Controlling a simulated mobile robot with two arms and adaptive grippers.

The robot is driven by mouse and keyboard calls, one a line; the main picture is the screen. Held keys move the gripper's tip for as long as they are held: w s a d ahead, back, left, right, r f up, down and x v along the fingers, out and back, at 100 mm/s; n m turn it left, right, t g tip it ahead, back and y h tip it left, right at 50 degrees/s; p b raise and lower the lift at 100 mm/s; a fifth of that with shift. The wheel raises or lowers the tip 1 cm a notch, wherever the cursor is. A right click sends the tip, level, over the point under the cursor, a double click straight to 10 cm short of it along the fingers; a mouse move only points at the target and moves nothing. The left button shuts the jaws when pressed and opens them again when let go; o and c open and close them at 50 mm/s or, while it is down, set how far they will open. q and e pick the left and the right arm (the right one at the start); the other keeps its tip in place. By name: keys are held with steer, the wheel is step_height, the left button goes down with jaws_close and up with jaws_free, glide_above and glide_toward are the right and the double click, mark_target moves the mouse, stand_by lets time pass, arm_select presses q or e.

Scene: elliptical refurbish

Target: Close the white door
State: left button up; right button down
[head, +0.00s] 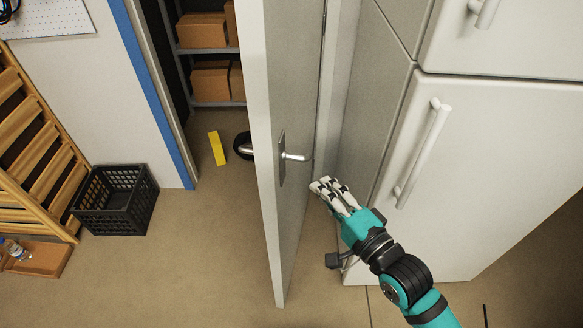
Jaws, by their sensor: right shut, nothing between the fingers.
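The white door (292,215) stands open in the middle of the head view, seen nearly edge-on. Its silver lever handle (296,157) sticks out to the right from a metal plate. The doorway (205,130) with a blue-edged frame is to the left of the door. My right gripper (322,186) is shut and empty. It is on the right side of the door, a little below and right of the lever handle, between the door and the fridge. I cannot tell whether its fingertips touch the door. My left gripper is not in view.
A white fridge (490,180) stands close on the right. Shelves with cardboard boxes (202,31) show through the doorway. A yellow strip (217,148) lies on the floor there. A black crate (115,200) and a wooden slatted rack (35,140) stand left.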

mark_target(279, 158)
steer(key=w+a, duration=0.1)
steer(key=a, duration=0.1)
steer(key=w+a+p, duration=0.1)
steer(key=w+a, duration=0.1)
steer(key=w+a+p, duration=0.1)
steer(key=a, duration=0.1)
steer(key=shift+w+a, duration=0.3)
steer(key=shift+w, duration=0.05)
